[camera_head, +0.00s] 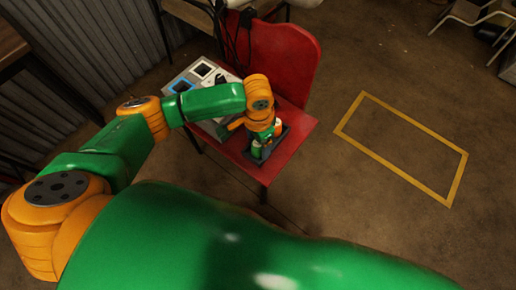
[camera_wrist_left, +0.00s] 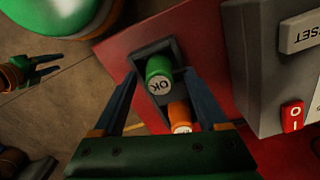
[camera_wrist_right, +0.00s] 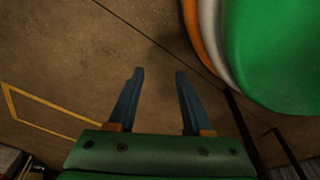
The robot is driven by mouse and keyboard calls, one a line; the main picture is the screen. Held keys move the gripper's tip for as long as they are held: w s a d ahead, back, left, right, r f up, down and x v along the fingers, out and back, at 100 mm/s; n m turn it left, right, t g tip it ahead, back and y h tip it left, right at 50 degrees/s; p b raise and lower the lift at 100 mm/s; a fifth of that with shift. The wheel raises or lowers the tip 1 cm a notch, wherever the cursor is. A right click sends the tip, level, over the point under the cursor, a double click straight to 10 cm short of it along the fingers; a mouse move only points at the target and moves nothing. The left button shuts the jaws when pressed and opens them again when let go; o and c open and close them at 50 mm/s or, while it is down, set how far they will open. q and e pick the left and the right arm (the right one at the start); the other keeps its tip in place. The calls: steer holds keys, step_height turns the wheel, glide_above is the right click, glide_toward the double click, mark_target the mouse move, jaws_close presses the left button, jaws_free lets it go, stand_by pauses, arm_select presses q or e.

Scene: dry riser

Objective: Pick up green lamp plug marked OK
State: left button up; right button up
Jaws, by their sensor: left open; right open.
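The green lamp plug marked OK (camera_wrist_left: 159,76) stands in a dark tray (camera_wrist_left: 137,56) on the red table, beside an orange plug (camera_wrist_left: 181,116). In the left wrist view its marked top faces the camera. My left gripper (camera_wrist_left: 157,73) is open, with its fingers on either side of the green plug; I cannot tell whether they touch it. In the head view the left gripper (camera_head: 264,138) is over the tray (camera_head: 268,152), and the arm partly hides the plugs. My right gripper (camera_wrist_right: 158,72) is open and empty above the bare floor.
A grey panel box (camera_wrist_left: 262,70) with a RESET label and a red switch (camera_wrist_left: 293,115) stands close to the tray. A yellow rectangle (camera_head: 362,150) marks clear floor to the right.

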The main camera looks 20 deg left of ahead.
arm_select(q)
jaws_close()
steer(key=shift+r, duration=0.1)
